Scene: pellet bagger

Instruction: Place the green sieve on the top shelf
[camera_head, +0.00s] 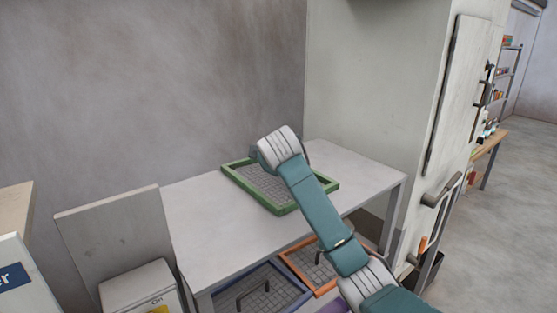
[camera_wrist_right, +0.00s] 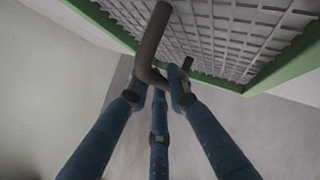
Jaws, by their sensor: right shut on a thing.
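The green sieve (camera_head: 234,179), a green frame with grey mesh, is at the white top shelf (camera_head: 215,235), towards its back, by the wall. I cannot tell whether it rests on the surface or hangs just above it. In the right wrist view the sieve's green frame (camera_wrist_right: 284,76) and mesh fill the top right. There my right gripper (camera_wrist_right: 158,92) has its three blue fingers shut on the sieve's dark bent handle (camera_wrist_right: 152,38). In the head view my right arm covers the sieve's middle and hides the fingers. My left gripper is out of view.
Below the top shelf are a blue sieve (camera_head: 292,300) and an orange sieve (camera_head: 296,263), with part of a purple thing (camera_head: 336,306). A tall pale cabinet (camera_head: 370,90) stands against the right end. The top shelf's front left is clear.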

